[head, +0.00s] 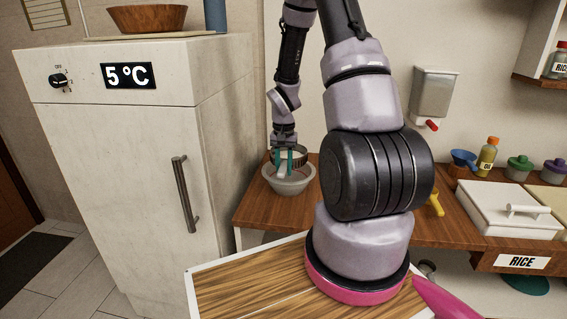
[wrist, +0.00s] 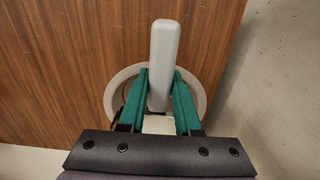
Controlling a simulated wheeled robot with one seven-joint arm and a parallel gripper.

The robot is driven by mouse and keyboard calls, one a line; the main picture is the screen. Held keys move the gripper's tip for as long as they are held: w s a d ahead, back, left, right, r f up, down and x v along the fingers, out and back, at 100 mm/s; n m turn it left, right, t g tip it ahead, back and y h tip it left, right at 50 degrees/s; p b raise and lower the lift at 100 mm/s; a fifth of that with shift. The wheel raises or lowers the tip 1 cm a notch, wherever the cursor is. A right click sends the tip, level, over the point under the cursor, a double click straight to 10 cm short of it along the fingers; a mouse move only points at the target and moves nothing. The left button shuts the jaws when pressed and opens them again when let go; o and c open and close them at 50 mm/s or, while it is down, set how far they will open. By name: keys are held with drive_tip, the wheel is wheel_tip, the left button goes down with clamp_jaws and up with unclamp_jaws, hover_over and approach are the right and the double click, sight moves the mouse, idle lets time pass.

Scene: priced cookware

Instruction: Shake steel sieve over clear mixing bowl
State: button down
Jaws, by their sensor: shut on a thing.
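My gripper (head: 284,172) is at the far end of the counter, with its two green fingers pointing down. In the wrist view my gripper (wrist: 160,82) is shut on the pale grey handle of the steel sieve (wrist: 165,45), one finger on each side. The bowl looks pale and stands upright on the counter. In the wrist view the bowl's rim (wrist: 112,97) rings the fingers. The sieve's mesh and the bowl's inside are mostly hidden.
The wooden counter (head: 250,205) carries a white lidded box (head: 505,210), a blue cup (head: 463,158), an oil bottle (head: 487,156) and small lidded jars. A tall white fridge (head: 130,180) stands left of the bowl. A red-levered dispenser (head: 433,95) hangs on the wall.

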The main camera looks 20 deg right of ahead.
idle(0.4)
drive_tip(key=shift+d, duration=0.7)
drive_tip(key=shift+a, duration=1.4)
drive_tip(key=shift+d, duration=1.4)
drive_tip(key=shift+a, duration=0.1)
drive_tip(key=shift+a, duration=1.25)
drive_tip(key=shift+d, duration=0.1)
